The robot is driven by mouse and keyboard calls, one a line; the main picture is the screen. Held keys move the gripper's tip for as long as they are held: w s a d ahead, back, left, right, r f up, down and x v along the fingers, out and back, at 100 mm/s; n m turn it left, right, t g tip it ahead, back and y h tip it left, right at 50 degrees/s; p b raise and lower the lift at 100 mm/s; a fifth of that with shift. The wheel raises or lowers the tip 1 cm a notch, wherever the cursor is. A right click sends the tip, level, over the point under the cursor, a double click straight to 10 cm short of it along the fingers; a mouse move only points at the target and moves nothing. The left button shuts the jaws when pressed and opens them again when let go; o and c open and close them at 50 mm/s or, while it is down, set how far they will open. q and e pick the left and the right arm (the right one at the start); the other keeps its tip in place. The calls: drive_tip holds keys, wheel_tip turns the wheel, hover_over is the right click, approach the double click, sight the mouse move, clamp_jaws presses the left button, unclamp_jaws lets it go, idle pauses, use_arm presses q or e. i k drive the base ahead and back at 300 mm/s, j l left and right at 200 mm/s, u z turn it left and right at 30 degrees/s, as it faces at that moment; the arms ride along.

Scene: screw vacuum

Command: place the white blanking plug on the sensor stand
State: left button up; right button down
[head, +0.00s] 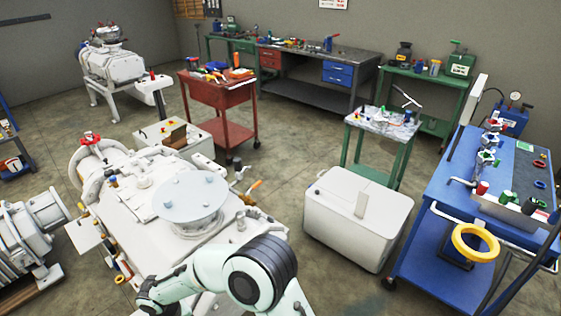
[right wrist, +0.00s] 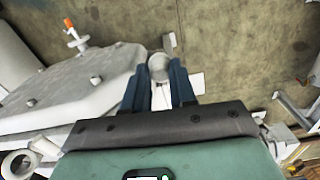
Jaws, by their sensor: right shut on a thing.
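My right gripper (right wrist: 160,84) is shut on a pale, rounded piece (right wrist: 159,67), which looks like the white blanking plug. It sits between the tips of the blue fingers, its lower part partly hidden. In the head view my right arm reaches left across the front of the white pump, and its dark hand (head: 149,297) is at the bottom edge; the plug cannot be made out there. I cannot pick out the sensor stand with certainty in either view. My left gripper is not in view.
The large white pump (head: 130,222) with a round flange (head: 190,195) fills the front left. A white box (head: 357,218) stands to its right. A blue cart (head: 430,262) with valves and a yellow ring (head: 475,259) is at the right. Open floor (head: 290,170) lies behind.

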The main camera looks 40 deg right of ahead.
sight(370, 109)
drive_tip(key=k+z, duration=0.2)
drive_tip(key=z, duration=0.9)
drive_tip(key=i+l+z, duration=0.1)
drive_tip(key=z, duration=2.8)
drive_tip(key=i+j, duration=0.3)
drive_tip(key=i, duration=0.15)
drive_tip(key=i+j+z, duration=0.15)
drive_tip(key=i+j, duration=0.15)
drive_tip(key=i, duration=0.2)
drive_tip(key=i+j+z, duration=0.2)
drive_tip(key=i, duration=0.45)
drive_tip(key=i+z, duration=0.2)
drive_tip(key=i, duration=0.45)
drive_tip(key=i+l+u, duration=0.2)
drive_tip(key=i, duration=1.15)
drive_tip(key=i+u, duration=0.35)
drive_tip(key=i, duration=0.25)
drive_tip(key=i+l+u, duration=0.1)
drive_tip(key=i+u, duration=0.25)
drive_tip(key=i, duration=0.3)
drive_tip(key=i+u, duration=0.35)
drive_tip(key=i, duration=0.25)
drive_tip(key=i+u, duration=0.35)
drive_tip(key=i, duration=0.3)
